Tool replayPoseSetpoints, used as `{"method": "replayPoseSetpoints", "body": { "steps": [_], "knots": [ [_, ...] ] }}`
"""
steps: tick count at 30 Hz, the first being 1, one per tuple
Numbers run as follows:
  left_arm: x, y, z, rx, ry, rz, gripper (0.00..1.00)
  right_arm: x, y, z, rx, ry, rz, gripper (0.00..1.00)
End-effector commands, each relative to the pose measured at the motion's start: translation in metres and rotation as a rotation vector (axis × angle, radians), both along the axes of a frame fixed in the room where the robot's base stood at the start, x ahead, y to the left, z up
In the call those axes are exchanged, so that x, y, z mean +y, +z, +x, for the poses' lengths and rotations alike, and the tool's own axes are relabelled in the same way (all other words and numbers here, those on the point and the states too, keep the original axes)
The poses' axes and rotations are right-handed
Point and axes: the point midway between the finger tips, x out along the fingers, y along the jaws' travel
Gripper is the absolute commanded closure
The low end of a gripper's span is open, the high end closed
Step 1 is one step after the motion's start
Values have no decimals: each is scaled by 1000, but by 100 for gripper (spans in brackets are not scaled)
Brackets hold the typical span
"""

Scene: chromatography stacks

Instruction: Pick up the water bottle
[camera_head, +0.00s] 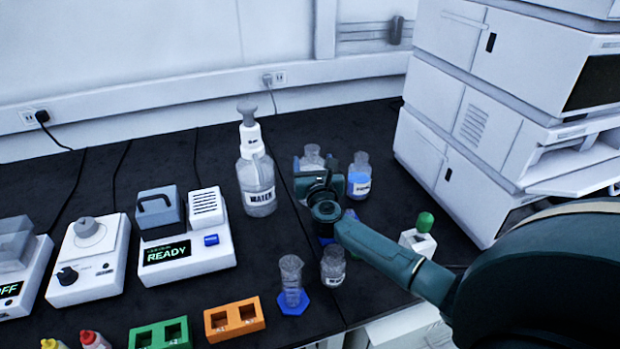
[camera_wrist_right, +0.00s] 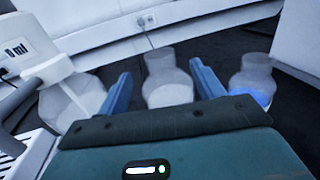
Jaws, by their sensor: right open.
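A large clear bottle (camera_head: 257,188) with a white pump top and a "WATER" label stands left of my right gripper. It also shows at the left of the right wrist view (camera_wrist_right: 75,100), with a "0 ml" label on its top. My right gripper (camera_head: 316,172) is open over the bench. In the right wrist view, a small clear bottle (camera_wrist_right: 167,88) stands between the two blue fingers of my right gripper (camera_wrist_right: 161,74). In the head view my gripper partly hides this small bottle (camera_head: 312,155), and its label cannot be read. My left gripper is out of view.
A bottle with blue liquid (camera_head: 359,178) stands just right of my right gripper. A small bottle (camera_head: 333,265) and a cylinder on a blue base (camera_head: 291,285) stand nearer. Stacked instruments (camera_head: 490,120) rise at right. A "READY" device (camera_head: 187,252) sits at left.

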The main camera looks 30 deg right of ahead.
Motion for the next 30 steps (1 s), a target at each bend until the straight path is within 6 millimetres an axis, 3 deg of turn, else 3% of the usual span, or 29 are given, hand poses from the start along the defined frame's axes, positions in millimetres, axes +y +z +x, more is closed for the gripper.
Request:
{"method": "replayPoseSetpoints", "body": {
  "steps": [10, 20, 30],
  "knots": [
    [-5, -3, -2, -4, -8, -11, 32, -20, -5, 39, -1, -1, -3, 33],
    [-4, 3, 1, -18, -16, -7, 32, -22, -5, 43, 0, 0, -2, 34],
    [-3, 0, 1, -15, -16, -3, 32, -22, -5, 43, 1, -1, -2, 61]
  ]
}}
